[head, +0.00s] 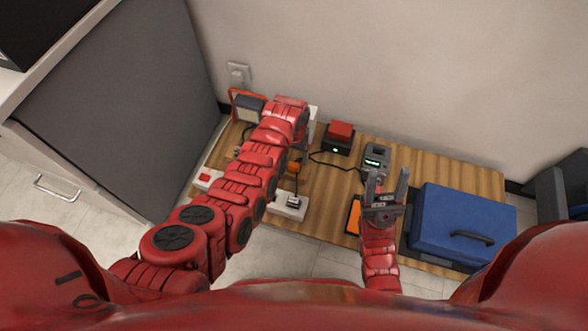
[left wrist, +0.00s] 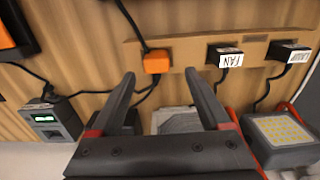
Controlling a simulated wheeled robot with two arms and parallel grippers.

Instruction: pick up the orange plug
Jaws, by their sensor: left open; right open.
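The orange plug (left wrist: 156,61) sits at the edge of a tan strip (left wrist: 190,46) in the left wrist view, with black cables beside it. A small orange spot that appears to be the same plug (head: 293,168) shows just right of my left arm in the head view. My left gripper (left wrist: 163,74) is open and empty; the plug appears between and just beyond its fingertips, without visible contact. My right gripper (head: 388,183) is open and empty near the grey device.
Black plugs labelled FAN (left wrist: 226,58) and another label (left wrist: 287,52) sit beside the orange plug. A grey device with green display (left wrist: 50,120) and a floodlight (left wrist: 283,138) flank my left gripper. A blue case (head: 462,225) and a red-topped box (head: 339,137) stand on the wooden table.

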